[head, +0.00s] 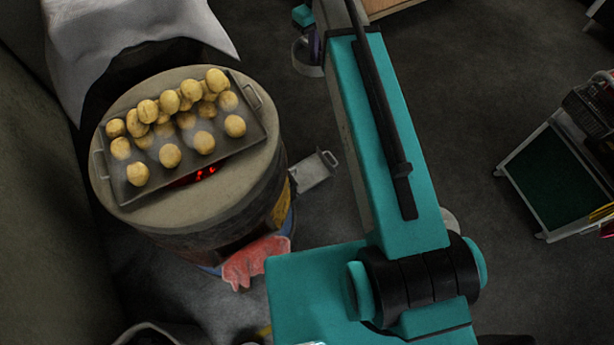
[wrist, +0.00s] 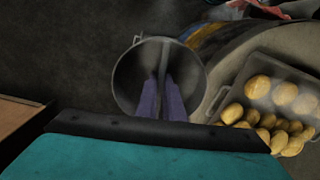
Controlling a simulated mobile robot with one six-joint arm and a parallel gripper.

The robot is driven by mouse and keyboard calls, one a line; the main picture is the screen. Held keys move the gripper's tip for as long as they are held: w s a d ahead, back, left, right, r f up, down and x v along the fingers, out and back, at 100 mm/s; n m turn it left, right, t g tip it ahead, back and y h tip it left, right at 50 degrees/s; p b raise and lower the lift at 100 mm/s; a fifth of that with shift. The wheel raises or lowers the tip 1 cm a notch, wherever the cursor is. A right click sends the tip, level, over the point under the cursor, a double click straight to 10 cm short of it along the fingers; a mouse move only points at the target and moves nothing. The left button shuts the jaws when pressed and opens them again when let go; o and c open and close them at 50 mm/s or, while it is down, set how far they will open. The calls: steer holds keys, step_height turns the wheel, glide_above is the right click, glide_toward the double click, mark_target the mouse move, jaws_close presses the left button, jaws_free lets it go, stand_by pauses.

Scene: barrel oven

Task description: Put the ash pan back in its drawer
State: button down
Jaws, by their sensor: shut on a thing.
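A round, dark grey pan (wrist: 130,85), which looks to be the ash pan, is below my gripper (wrist: 163,100) in the wrist view. The purple fingers are shut on a thin grey upright part over its middle, seemingly its handle. In the head view the pan's pale rim (head: 308,71) shows behind my arm, at the top, with my gripper (head: 316,45) above it. A light grey drawer (head: 314,171) with a handle at its outer end sticks out from the right side of the barrel oven (head: 215,215). The inside of the drawer is hard to make out.
A tray (head: 112,168) of potatoes lies on the oven top, with red embers (head: 205,173) beside it. A red cloth-like thing (head: 257,260) is at the oven's front. A cart (head: 550,175) stands far right. Dark floor between drawer and pan looks clear; my arm hides some.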

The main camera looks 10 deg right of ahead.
steer(key=s+d+f+b, duration=0.1)
steer(key=s+f+b, duration=0.1)
steer(key=f+b, duration=1.3)
steer(key=s+d+f+b, duration=0.1)
steer(key=f+b, duration=1.4)
steer(key=f, duration=2.4)
steer(key=s+d+f+m+b, duration=0.1)
steer(key=s+f+b, duration=0.2)
steer(key=f+b, duration=1.2)
step_height(320, 180, down, 12)
steer(key=shift+s+d+r, duration=0.1)
steer(key=shift+s+d, duration=0.15)
steer(key=b, duration=0.5)
glide_above(311, 172)
steer(key=s, duration=0.1)
steer(key=shift+s+d+f, duration=0.1)
steer(key=shift+s+f, duration=0.05)
steer(key=shift+f, duration=0.6)
steer(key=shift+w+b, duration=0.35)
steer(key=shift+w, duration=0.2)
steer(key=shift+f+b, duration=1.15)
steer(key=shift+f, duration=0.6)
